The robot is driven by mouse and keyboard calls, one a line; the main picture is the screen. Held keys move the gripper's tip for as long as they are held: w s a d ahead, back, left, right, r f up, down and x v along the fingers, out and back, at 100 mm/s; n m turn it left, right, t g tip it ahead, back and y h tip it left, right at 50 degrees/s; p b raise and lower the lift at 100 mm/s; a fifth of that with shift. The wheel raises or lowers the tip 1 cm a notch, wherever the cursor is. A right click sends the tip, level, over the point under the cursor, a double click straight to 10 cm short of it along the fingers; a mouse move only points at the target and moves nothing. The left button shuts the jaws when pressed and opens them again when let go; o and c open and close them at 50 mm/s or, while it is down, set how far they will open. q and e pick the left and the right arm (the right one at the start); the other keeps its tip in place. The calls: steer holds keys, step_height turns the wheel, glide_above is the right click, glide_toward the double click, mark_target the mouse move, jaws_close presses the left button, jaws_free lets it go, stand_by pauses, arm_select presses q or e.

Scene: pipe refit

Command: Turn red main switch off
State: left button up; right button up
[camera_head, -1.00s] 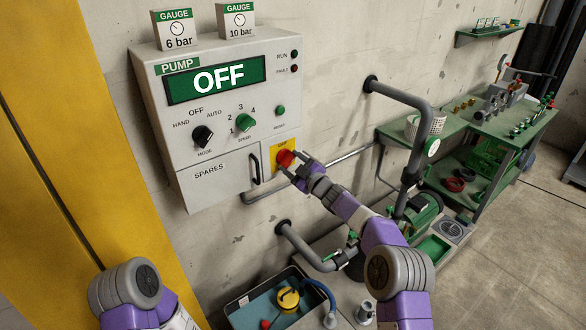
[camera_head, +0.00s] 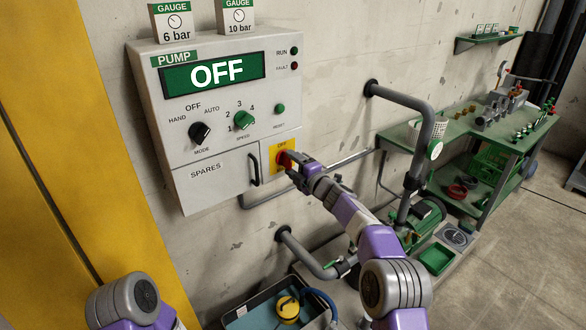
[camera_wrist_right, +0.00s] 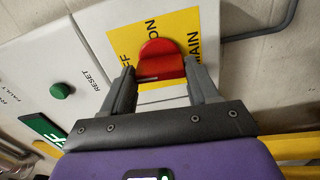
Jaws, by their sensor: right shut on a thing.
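The red main switch (camera_head: 282,159) sits on a yellow plate at the lower right of the grey pump panel (camera_head: 228,140). My right gripper (camera_head: 290,163) is at the switch and shut on it. In the right wrist view the red knob (camera_wrist_right: 160,58) lies between the two grey fingers of the right gripper (camera_wrist_right: 163,82). The plate around it carries the words ON and MAIN, and another word partly hidden by a finger. The knob's exact turn angle is hard to tell. My left gripper is out of view; only part of that arm shows at bottom left.
The pump display (camera_head: 214,74) reads OFF. A black mode knob (camera_head: 200,133), a green speed knob (camera_head: 243,120) and the spares door handle (camera_head: 254,169) are left of the switch. A grey pipe (camera_head: 420,120) stands right of my arm. A bin (camera_head: 240,318) lies below.

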steer(key=shift+n, duration=0.5)
steer(key=o, duration=1.1)
steer(key=shift+c, duration=0.2)
steer(key=shift+d, duration=0.1)
steer(key=shift+s+d+b, duration=0.35)
steer(key=shift+s+b, duration=0.05)
steer(key=shift+s, duration=0.1)
steer(key=v, duration=0.6)
steer(key=shift+b, duration=0.3)
steer(key=shift+s, duration=0.15)
